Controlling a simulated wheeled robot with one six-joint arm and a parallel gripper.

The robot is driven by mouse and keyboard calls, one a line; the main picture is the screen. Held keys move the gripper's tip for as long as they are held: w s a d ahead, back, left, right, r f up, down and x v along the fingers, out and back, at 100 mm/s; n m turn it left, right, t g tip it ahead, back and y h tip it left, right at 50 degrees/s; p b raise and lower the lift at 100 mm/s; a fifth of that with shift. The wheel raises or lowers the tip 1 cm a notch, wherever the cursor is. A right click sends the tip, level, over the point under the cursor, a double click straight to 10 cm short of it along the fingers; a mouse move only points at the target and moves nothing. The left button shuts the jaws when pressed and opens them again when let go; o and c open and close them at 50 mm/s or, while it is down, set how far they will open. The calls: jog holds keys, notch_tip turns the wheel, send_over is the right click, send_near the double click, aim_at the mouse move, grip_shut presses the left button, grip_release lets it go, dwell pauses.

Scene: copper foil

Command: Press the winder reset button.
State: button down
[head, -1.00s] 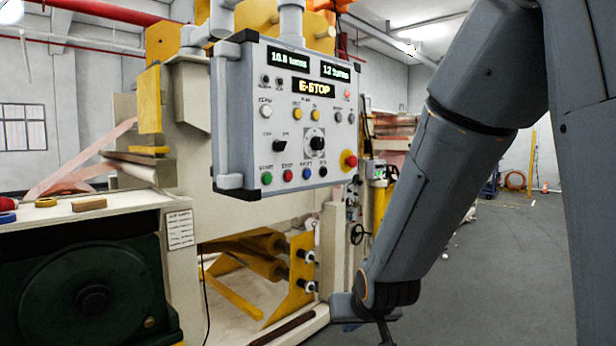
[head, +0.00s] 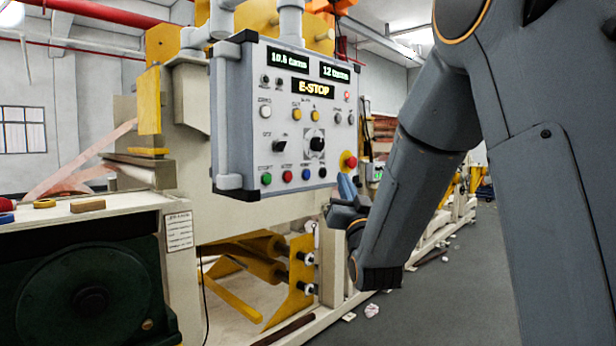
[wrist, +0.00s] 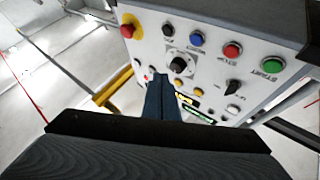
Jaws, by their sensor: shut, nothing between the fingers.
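The grey control panel (head: 235,110) hangs in front of the machine, with its display reading "E-STOP". Along its bottom row are a green button (head: 267,179), a red button (head: 287,176), a blue button (head: 306,174) and a black one (head: 323,172). The small labels are too blurred to read surely; the blue one may be reset. The blue button also shows in the wrist view (wrist: 197,39). My gripper (head: 345,183) is shut and empty, just right of and below the panel's lower right corner. In the wrist view its fingers (wrist: 160,80) point toward the panel, overlapping it.
A red mushroom stop button (head: 348,160) on a yellow base juts out at the panel's lower right, close to my gripper. A rotary dial (head: 315,143) sits above the bottom row. Yellow machine brackets (head: 300,275) stand below. Grey floor lies open at right.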

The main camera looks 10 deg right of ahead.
aim_at(307, 175)
jog(key=w+a+b, duration=0.1)
jog(key=w+a, duration=0.4)
jog(key=w, duration=0.2)
dwell(0.6)
jog(key=shift+w, duration=0.15)
dwell(1.7)
jog(key=shift+w+a+b, duration=0.3)
jog(key=shift+b, duration=0.1)
jog(key=shift+w+a+b, duration=0.25)
jog(key=shift+w+b, duration=0.05)
jog(key=shift+w, duration=0.1)
dwell(0.8)
jog(key=shift+s, duration=0.1)
jog(key=shift+s+d, duration=0.45)
jog(key=shift+s, duration=0.2)
